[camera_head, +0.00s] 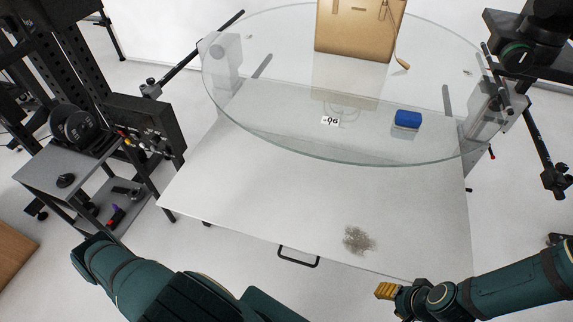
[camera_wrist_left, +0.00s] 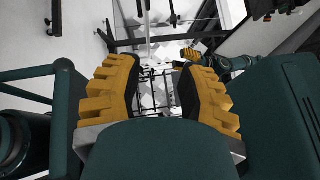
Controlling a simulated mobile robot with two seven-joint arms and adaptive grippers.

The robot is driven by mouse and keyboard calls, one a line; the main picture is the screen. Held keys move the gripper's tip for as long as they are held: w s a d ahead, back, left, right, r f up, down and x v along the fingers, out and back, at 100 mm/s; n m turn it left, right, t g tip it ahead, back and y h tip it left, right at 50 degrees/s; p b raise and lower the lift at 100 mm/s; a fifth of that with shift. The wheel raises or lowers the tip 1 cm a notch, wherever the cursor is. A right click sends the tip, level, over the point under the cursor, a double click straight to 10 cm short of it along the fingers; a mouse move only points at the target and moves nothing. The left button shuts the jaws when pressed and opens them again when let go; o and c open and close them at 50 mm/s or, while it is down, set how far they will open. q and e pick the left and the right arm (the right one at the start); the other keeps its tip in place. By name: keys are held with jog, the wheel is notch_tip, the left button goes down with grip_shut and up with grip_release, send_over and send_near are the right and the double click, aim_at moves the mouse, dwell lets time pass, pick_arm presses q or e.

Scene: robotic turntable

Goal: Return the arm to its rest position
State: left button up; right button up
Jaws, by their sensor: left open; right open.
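My right gripper (camera_head: 388,292) has yellow fingers. It is at the lower right of the head view, in front of the white table's near edge, and nothing shows in it. My left arm (camera_head: 105,265) is bent at the bottom left of the head view, and its gripper is out of that frame. The left wrist view shows my left gripper (camera_wrist_left: 160,85) with its yellow fingers spread apart and nothing held between them. My right arm (camera_wrist_left: 228,62) also shows in that view, beyond the left fingers.
A round glass turntable (camera_head: 270,122) stands over the white table (camera_head: 250,205). On it are a tan box (camera_head: 345,38), a blue sponge-like block (camera_head: 407,119) and a number tag (camera_head: 330,121). A dark speckled patch (camera_head: 358,240) lies on the table. A grey cart (camera_head: 75,180) stands left.

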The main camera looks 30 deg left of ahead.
pick_arm(q)
jog(key=w+d+r+n+g+y, duration=0.2)
jog(key=w+d+r+n+g, duration=0.2)
jog(key=n, duration=0.5)
jog(key=w+d+r+n+g+y, duration=0.2)
jog(key=w+d+r+n+g, duration=0.2)
jog(key=w+n, duration=0.5)
jog(key=w+d+r+n+g+y, duration=0.1)
jog(key=w+d+r+n+g, duration=0.3)
jog(key=w+n+g, duration=0.3)
jog(key=d+n, duration=0.1)
jog(key=n, duration=0.2)
jog(key=shift+y, duration=0.4)
